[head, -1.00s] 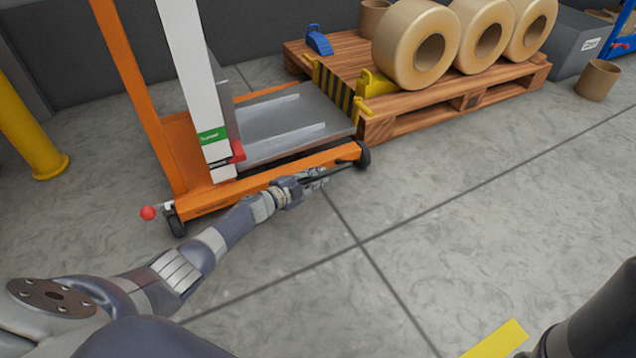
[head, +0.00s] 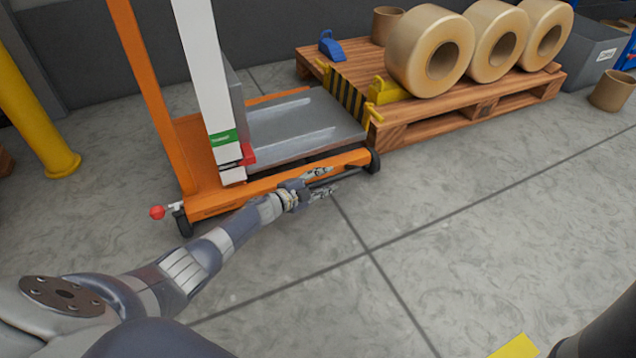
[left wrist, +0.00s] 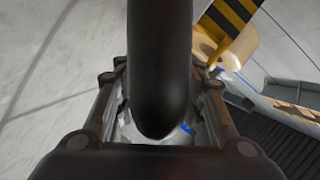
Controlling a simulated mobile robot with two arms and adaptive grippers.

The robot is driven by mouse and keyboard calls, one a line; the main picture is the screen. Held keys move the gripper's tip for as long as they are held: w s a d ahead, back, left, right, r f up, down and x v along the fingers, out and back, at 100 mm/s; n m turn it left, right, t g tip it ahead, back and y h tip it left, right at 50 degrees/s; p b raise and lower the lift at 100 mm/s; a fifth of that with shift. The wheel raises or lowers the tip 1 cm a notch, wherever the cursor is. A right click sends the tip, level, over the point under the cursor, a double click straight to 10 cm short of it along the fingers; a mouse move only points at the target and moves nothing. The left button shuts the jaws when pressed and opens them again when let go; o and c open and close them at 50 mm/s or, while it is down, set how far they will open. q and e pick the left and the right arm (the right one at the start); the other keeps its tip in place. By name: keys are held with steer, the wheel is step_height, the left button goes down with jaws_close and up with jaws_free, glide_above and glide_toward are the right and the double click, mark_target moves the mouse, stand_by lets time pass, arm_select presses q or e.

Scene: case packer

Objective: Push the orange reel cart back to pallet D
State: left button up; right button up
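The orange reel cart (head: 260,193) stands with its grey platform (head: 300,122) against the left end of a wooden pallet (head: 450,112). No letter is legible on this pallet. The cart has an orange post and a white post (head: 208,75). My left gripper (head: 328,182) is low beside the cart's near side. Its fingers are spread apart on either side of a dark bar (head: 347,180) along the cart's base. In the left wrist view a thick dark bar (left wrist: 160,70) runs between the fingers, hiding much of the view. My right gripper is out of view.
Several tan reels (head: 430,52) lie on the pallet behind yellow stops and a black-yellow striped plate (head: 346,94). A blue piece (head: 331,46) sits there too. A yellow post (head: 35,115) stands left.

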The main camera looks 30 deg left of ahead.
arm_select(q)
steer(key=v, duration=1.2)
stand_by(0.5)
